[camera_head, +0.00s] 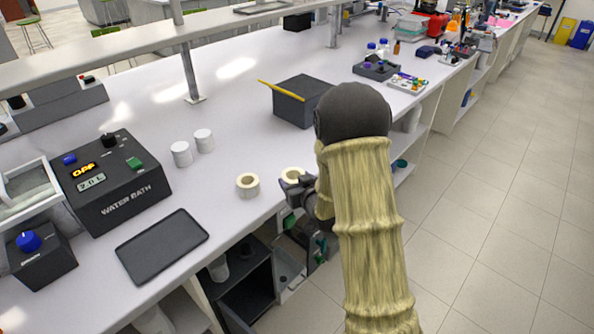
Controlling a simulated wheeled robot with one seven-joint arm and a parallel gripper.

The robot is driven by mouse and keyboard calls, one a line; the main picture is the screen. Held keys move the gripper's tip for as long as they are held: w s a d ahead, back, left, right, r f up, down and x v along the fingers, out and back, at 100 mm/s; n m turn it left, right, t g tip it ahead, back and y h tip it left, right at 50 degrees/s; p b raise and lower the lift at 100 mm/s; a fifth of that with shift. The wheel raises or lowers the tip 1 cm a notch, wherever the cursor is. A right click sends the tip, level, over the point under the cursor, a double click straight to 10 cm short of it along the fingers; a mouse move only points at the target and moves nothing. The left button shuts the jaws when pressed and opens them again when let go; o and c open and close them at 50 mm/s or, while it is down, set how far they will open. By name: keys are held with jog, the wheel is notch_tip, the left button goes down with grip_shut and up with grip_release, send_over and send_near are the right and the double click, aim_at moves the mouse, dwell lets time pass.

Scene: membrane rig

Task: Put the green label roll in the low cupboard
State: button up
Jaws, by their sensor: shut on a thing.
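My gripper (293,190) is at the bench's front edge, partly hidden by my arm. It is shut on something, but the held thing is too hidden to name. A small green patch (290,220) shows just below the fingers; I cannot tell whether it is the green label roll or something on a shelf behind. One cream roll (294,174) shows right behind the fingers, apparently on the bench. Another cream roll (248,185) stands to its left. The low cupboard (247,296) is a dark open compartment under the bench, below and left of my gripper.
The bench holds a black tray (162,245), a water bath (112,182), two white cylinders (181,154) (204,140) and a dark box (301,100) with a yellow stick. A metal post (190,75) supports the overhead shelf. The floor (500,200) at right is clear.

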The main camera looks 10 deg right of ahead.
jog(key=s+f+m+h, duration=0.1)
jog(key=s+f, duration=0.5)
jog(key=f, duration=0.5)
jog(key=s+f+h, duration=0.1)
jog(key=s+f, duration=0.5)
jog(key=f, duration=0.6)
jog(key=shift+m, duration=0.4)
jog(key=shift+s+h, duration=0.2)
jog(key=shift+h, duration=0.1)
jog(key=shift+w, duration=0.1)
